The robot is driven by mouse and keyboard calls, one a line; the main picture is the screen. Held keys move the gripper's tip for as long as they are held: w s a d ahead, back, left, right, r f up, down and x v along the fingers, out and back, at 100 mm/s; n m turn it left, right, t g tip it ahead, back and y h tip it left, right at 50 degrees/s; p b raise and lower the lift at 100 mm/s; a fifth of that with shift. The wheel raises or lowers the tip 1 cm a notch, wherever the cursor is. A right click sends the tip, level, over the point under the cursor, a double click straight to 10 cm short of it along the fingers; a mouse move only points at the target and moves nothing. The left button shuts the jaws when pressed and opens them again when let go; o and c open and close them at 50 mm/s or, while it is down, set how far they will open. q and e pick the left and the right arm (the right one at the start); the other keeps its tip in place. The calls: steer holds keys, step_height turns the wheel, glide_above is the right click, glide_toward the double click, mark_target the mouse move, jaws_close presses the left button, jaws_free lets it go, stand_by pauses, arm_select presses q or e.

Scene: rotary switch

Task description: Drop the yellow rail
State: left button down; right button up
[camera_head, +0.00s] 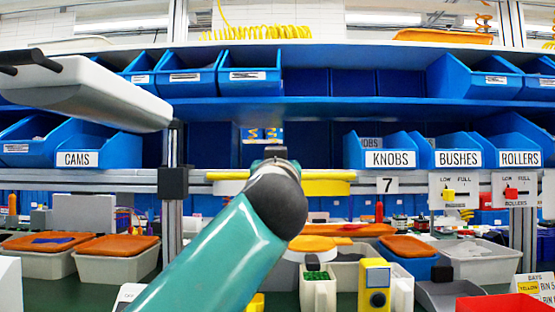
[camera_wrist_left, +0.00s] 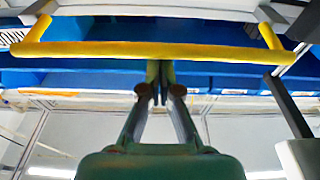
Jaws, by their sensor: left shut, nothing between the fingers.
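The yellow rail (camera_head: 325,177) runs level along the front of the shelf unit, partly hidden behind my left arm. In the left wrist view the rail (camera_wrist_left: 210,51) spans nearly the whole width, with a short yellow post at each end. My left gripper (camera_wrist_left: 160,72) is shut and empty, its fingertips at the rail's edge in the picture. I cannot tell whether they touch it. In the head view my left wrist hides the gripper. My right gripper is in neither view.
Blue bins for knobs (camera_head: 378,152), bushes (camera_head: 450,152) and cams (camera_head: 95,145) stand on the shelf. A white panel with black handles (camera_head: 85,90) juts in at upper left. Lidded tubs (camera_head: 117,262) and a yellow-fronted box (camera_head: 374,285) stand on the bench below.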

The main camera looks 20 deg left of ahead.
arm_select(q)
steer(key=b+v, duration=0.6)
steer(key=v, duration=0.4)
steer(key=shift+a, duration=0.25)
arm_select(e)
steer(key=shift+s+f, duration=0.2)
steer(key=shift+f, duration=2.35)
arm_select(q)
steer(key=shift+f, duration=0.1)
